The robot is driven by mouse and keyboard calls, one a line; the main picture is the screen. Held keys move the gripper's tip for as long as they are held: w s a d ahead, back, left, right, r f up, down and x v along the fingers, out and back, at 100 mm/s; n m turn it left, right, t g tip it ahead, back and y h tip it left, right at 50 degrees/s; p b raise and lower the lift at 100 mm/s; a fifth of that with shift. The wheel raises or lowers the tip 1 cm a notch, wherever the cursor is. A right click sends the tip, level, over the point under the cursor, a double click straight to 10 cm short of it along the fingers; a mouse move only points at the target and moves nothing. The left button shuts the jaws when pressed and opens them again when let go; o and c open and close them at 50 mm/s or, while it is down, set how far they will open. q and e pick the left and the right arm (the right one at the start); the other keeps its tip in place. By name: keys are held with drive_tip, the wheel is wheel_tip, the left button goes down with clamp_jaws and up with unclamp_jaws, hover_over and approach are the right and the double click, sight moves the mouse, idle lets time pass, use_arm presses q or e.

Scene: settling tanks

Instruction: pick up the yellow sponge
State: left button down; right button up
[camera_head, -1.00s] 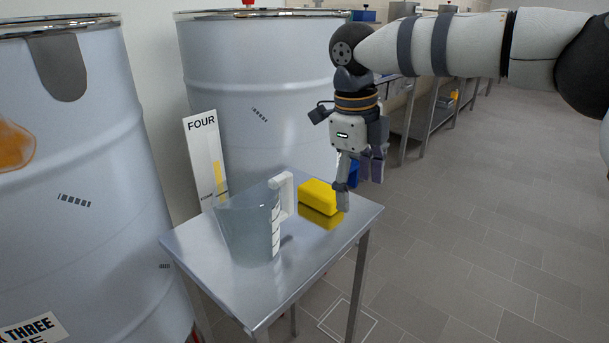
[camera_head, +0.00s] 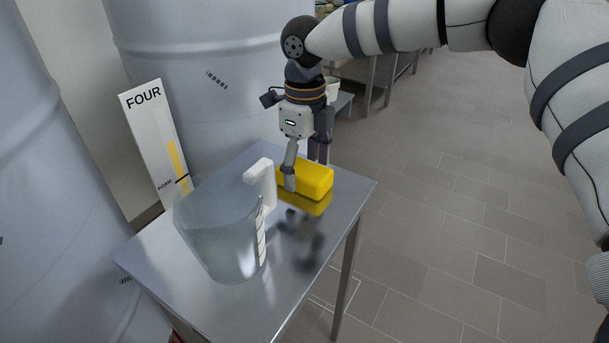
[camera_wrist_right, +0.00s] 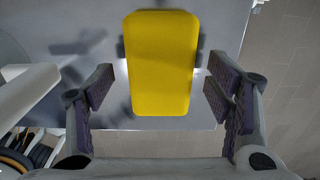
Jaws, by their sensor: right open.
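The yellow sponge (camera_head: 312,179) lies on the steel table near its back right edge, just behind and right of the jug's handle. In the right wrist view the sponge (camera_wrist_right: 160,62) stands lengthwise, with its lower end between the open fingers. My right gripper (camera_head: 306,172) points down over the sponge, one finger in front of it and the others behind. In the wrist view the gripper (camera_wrist_right: 160,92) is open, with a gap between each finger pad and the sponge. My left gripper is not in view.
A clear measuring jug (camera_head: 222,228) with a white handle stands on the steel table (camera_head: 160,262), close to the gripper's left. A board marked FOUR (camera_head: 156,140) and large pale drums (camera_head: 195,60) stand behind. The table's front right is bare.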

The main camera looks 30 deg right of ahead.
drive_tip(key=shift+f, duration=0.55)
drive_tip(key=c, duration=1.1)
drive_tip(key=shift+r, duration=0.1)
drive_tip(key=shift+c, duration=0.2)
